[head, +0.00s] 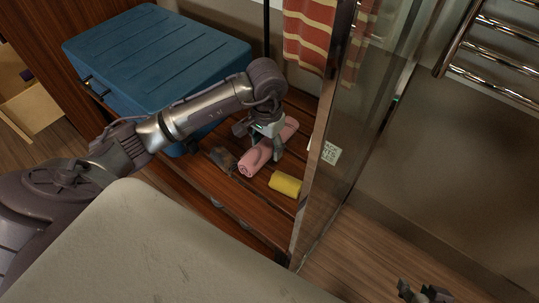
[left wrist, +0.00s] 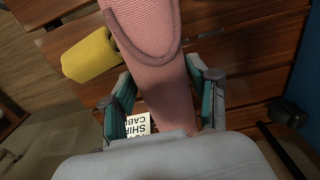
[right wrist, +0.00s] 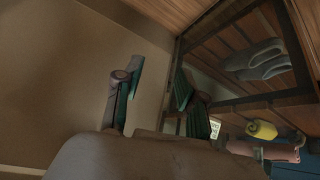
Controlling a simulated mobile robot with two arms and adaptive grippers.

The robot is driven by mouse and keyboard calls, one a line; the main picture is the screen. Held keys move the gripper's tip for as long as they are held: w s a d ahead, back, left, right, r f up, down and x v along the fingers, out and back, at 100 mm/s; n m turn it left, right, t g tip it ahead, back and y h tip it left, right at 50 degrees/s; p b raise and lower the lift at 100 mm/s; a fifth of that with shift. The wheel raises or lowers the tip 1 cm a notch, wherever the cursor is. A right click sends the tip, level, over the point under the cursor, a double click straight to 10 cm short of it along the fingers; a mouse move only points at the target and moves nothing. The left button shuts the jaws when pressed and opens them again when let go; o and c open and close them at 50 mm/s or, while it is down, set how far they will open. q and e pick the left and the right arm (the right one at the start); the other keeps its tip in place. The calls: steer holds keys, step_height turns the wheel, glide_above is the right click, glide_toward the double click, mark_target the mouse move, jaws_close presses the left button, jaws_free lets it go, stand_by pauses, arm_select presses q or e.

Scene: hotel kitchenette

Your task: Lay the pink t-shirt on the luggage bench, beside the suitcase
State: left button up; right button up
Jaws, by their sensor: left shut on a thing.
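The pink t-shirt (head: 253,160) is a rolled bundle at the slatted wooden luggage bench (head: 185,180), to the right of the blue suitcase (head: 155,50). My left gripper (head: 268,145) is around it from above. In the left wrist view the t-shirt (left wrist: 150,35) runs between the fingers of the left gripper (left wrist: 163,90). I cannot tell whether its whole length rests on the slats. My right gripper (head: 426,294) is at the lower right of the head view, away from the bench. In the right wrist view the right gripper (right wrist: 155,85) is open and empty.
A yellow roll (head: 285,183) lies on the bench just right of the t-shirt. A glass panel (head: 340,125) stands close to the bench's right side. A striped towel (head: 310,35) hangs behind. Grey shoes (right wrist: 258,60) show in the right wrist view.

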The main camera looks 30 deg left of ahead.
arm_select(q)
steer(key=shift+w+f, duration=0.45)
steer(key=shift+w, duration=0.1)
step_height(320, 180, down, 3)
steer(key=shift+d+f+b, duration=0.1)
steer(key=shift+b, duration=0.4)
steer(key=shift+f, duration=0.25)
arm_select(e)
steer(key=w+r+t, duration=0.1)
steer(key=w+a+r+t, duration=0.1)
steer(key=w, duration=0.1)
steer(key=w+r+t, duration=0.1)
steer(key=shift+w+a+y, duration=0.35)
steer(key=shift+w+y, duration=0.05)
steer(key=shift+w+r, duration=0.1)
steer(key=shift+w, duration=0.05)
arm_select(q)
steer(key=shift+f, duration=0.1)
steer(key=o, duration=1.3)
arm_select(e)
steer(key=shift+w+a+r+t, duration=0.15)
steer(key=shift+w+r+t, duration=0.1)
steer(key=shift+t, duration=0.25)
